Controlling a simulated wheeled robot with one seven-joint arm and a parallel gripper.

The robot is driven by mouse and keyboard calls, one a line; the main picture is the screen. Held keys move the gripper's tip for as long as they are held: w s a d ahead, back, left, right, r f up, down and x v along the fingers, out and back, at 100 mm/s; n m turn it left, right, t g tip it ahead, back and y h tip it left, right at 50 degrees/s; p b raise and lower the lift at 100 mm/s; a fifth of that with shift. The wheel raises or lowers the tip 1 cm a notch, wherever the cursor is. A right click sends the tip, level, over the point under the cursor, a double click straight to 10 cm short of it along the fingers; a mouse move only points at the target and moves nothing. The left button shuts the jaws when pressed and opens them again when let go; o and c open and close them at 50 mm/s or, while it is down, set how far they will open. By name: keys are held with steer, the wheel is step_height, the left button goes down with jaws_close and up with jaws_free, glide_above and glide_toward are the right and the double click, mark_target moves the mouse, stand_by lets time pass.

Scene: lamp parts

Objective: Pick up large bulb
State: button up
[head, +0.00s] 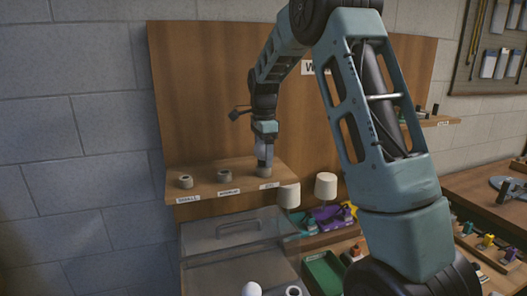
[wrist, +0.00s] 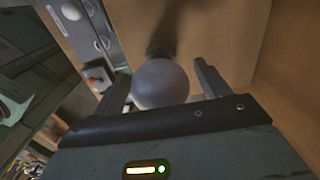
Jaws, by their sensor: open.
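The large bulb is a pale round globe (wrist: 160,83) between the two fingers of my open gripper (wrist: 161,72) in the wrist view. Gaps show between the globe and each finger. In the head view the bulb (head: 265,154) stands at the right end of the wooden shelf (head: 225,184), above a round holder (head: 264,171). My gripper (head: 265,142) points down over it from above.
Two more round holders, labelled small (head: 186,182) and medium (head: 224,177), sit empty on the shelf. A clear lidded box (head: 228,236) is below. White lampshades (head: 326,186) stand to the right. Another white globe (head: 251,289) is at the bottom edge. A wooden back panel (head: 200,100) rises behind.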

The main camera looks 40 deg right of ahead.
steer(key=shift+f, duration=0.5)
steer(key=shift+c, duration=0.3)
steer(key=c, duration=0.9)
steer(key=shift+o, duration=0.2)
